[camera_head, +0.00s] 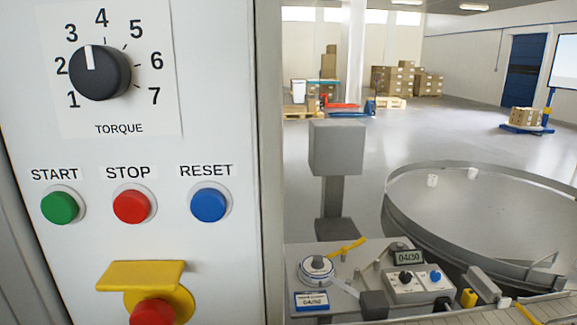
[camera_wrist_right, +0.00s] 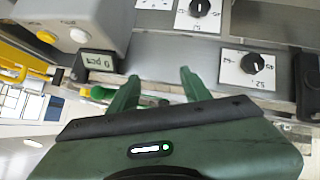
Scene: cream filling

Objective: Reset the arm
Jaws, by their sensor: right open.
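My right gripper (camera_wrist_right: 159,75) shows in the right wrist view as two green fingers on a dark green body. The fingers are spread apart and nothing is between them. They point toward a grey control panel (camera_wrist_right: 160,45) with black dials; whether they touch it I cannot tell. Neither of my grippers shows in the head view, and my left gripper is in no view.
In the head view a white panel (camera_head: 120,240) carries a torque dial (camera_head: 100,72), a green START (camera_head: 60,207), a red STOP (camera_head: 131,206) and a blue RESET button (camera_head: 209,205). A large round metal table (camera_head: 490,215) stands right.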

